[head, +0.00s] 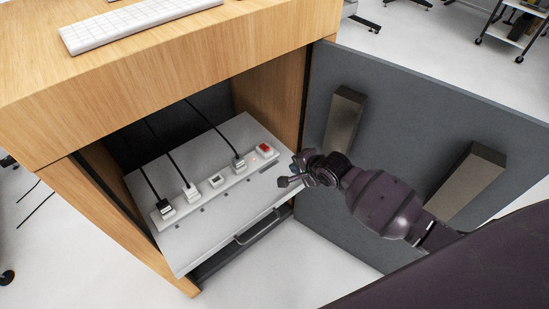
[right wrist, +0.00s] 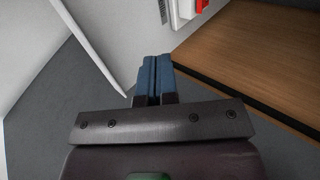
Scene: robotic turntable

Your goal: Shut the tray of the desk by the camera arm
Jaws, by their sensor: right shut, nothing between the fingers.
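The light grey tray (head: 215,225) of the wooden desk (head: 190,65) sticks out of the open compartment towards me. A dark bar handle (head: 258,227) runs along its front. A white power strip (head: 217,181) with a red switch and plugged-in cables lies on the tray. My right gripper (head: 284,181) is at the tray's right edge, near its front corner; I cannot tell whether it touches. Its blue fingers (right wrist: 157,75) are together and empty in the right wrist view, pointing towards the power strip's end (right wrist: 185,12). My left gripper is not in view.
A grey door (head: 400,110) with two block-like pieces stands open on the right, behind my right arm. A white keyboard (head: 135,20) lies on the desk top. The wooden side wall (right wrist: 255,60) is close to the right gripper. Clear floor lies in front.

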